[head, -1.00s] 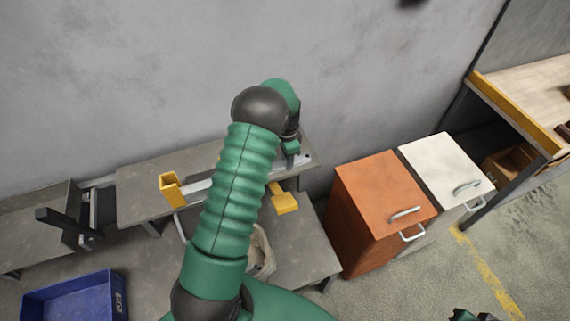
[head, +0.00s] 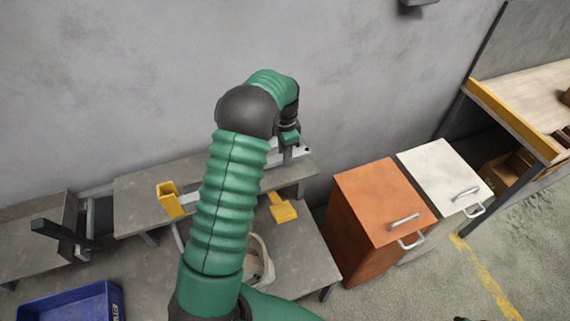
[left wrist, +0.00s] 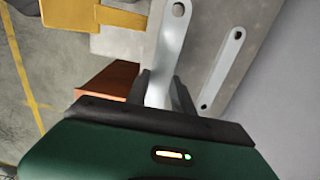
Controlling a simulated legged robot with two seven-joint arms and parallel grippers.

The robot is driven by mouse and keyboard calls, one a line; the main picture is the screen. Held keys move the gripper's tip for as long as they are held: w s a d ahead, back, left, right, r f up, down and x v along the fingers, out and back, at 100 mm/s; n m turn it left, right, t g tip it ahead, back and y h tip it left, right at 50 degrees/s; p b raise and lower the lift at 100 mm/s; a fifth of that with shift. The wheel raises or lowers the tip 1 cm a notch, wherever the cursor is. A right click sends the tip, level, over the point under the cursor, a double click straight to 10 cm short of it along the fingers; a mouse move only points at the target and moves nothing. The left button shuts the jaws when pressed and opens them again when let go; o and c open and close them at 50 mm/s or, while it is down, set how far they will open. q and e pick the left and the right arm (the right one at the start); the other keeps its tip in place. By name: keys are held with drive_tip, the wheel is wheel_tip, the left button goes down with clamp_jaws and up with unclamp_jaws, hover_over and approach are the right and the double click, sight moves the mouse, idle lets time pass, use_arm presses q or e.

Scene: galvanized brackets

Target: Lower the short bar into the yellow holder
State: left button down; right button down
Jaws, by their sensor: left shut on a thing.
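My left gripper (head: 287,149) is beyond my green arm, near the right end of the grey shelf. In the left wrist view its fingers (left wrist: 160,92) are shut on a flat grey bar (left wrist: 170,42) with a hole in its far end. The held bar also shows as a pale strip at the gripper in the head view (head: 301,151). An upright yellow holder (head: 169,200) stands at the shelf's left part, apart from the gripper. A second yellow piece (head: 283,209) lies lower on the right; yellow also shows in the wrist view (left wrist: 122,17). My arm hides the shelf's middle.
Another grey bar (left wrist: 222,68) with holes lies on the grey surface in the wrist view. An orange cabinet (head: 375,200) and a white cabinet (head: 440,170) stand right of the shelf (head: 138,192). A blue crate (head: 70,305) is at lower left. A wall is behind.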

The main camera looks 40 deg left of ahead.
sight(282, 156)
use_arm(q)
drive_tip(key=r, duration=0.2)
drive_tip(key=s+r+p, duration=0.1)
drive_tip(key=shift+a+r, duration=0.15)
drive_tip(key=shift+a, duration=0.15)
drive_tip(key=s+r+p, duration=0.1)
drive_tip(key=s+a+r+p, duration=0.2)
drive_tip(key=r+p, duration=0.1)
drive_tip(key=shift+s+a+r, duration=0.1)
drive_tip(key=shift+s+a, duration=0.15)
drive_tip(key=shift+s, duration=0.1)
drive_tip(key=s+a+r+p, duration=0.3)
drive_tip(key=s+a+p, duration=0.1)
drive_tip(key=s, duration=0.6)
drive_tip(key=s+a+r+p, duration=0.3)
drive_tip(key=s+a+p, duration=0.1)
drive_tip(key=s, duration=0.7)
drive_tip(key=shift+w+d+f+b, duration=0.1)
drive_tip(key=shift+f+b, duration=2.25)
drive_tip(key=shift+f, duration=0.7)
drive_tip(key=shift+w+d+f+b, duration=0.1)
drive_tip(key=shift+f+b, duration=2.25)
drive_tip(key=shift+f, duration=0.65)
drive_tip(key=c, duration=1)
unclamp_jaws()
